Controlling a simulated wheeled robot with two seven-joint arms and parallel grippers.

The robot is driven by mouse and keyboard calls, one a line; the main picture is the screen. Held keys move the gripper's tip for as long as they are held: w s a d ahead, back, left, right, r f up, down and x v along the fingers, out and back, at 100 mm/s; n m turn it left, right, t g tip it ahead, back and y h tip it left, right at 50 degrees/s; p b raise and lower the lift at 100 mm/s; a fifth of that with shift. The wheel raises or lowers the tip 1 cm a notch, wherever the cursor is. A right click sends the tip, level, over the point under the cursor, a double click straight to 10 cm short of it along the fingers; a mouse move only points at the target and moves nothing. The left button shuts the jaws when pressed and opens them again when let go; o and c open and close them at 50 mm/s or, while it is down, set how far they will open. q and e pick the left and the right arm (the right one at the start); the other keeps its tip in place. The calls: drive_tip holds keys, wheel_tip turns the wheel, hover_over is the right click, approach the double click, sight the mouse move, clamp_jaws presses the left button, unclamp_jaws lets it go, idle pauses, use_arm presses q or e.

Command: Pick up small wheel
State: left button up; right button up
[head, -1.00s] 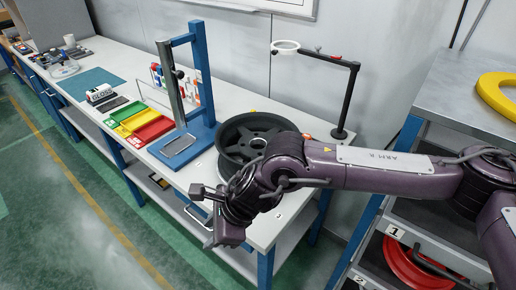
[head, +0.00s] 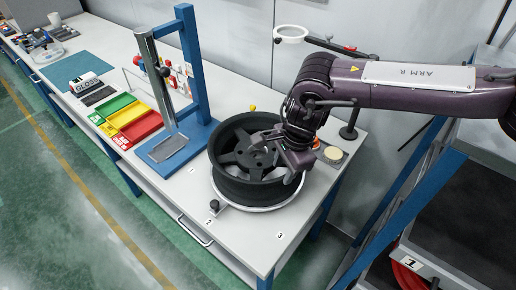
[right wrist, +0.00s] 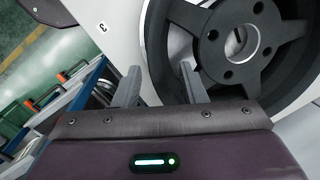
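A dark wheel (head: 233,180) with a spoked hub lies flat on a round light stand (head: 262,207) near the table's right end. My right gripper (head: 293,172) is at the right side of the wheel, over its rim. In the right wrist view, its two fingers (right wrist: 158,88) are apart, with the wheel's rim wall (right wrist: 153,45) between them. A gap shows between the rim and the inner finger, so the gripper is open around the rim. The fingertips are partly hidden in the head view. My left gripper is not in view.
A blue press-like stand (head: 200,75) with a grey post is left of the wheel. Green, yellow and red trays (head: 134,125) lie beyond it. A black post with a white ring (head: 291,33) stands behind my right arm. A shelf unit is at the right.

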sight(280, 179)
drive_tip(key=shift+s+a+f+p, duration=0.2)
drive_tip(key=shift+s+f+p, duration=0.35)
drive_tip(key=shift+f+p, duration=0.25)
drive_tip(key=shift+w+a+f+p, duration=0.1)
drive_tip(key=shift+f+p, duration=0.5)
drive_tip(key=shift+w+a+f, duration=0.1)
drive_tip(key=shift+w+f, duration=0.1)
drive_tip(key=shift+f, duration=0.4)
drive_tip(key=shift+w+a+f, duration=0.1)
drive_tip(key=shift+w+f, duration=0.1)
drive_tip(key=shift+f, duration=0.6)
clamp_jaws()
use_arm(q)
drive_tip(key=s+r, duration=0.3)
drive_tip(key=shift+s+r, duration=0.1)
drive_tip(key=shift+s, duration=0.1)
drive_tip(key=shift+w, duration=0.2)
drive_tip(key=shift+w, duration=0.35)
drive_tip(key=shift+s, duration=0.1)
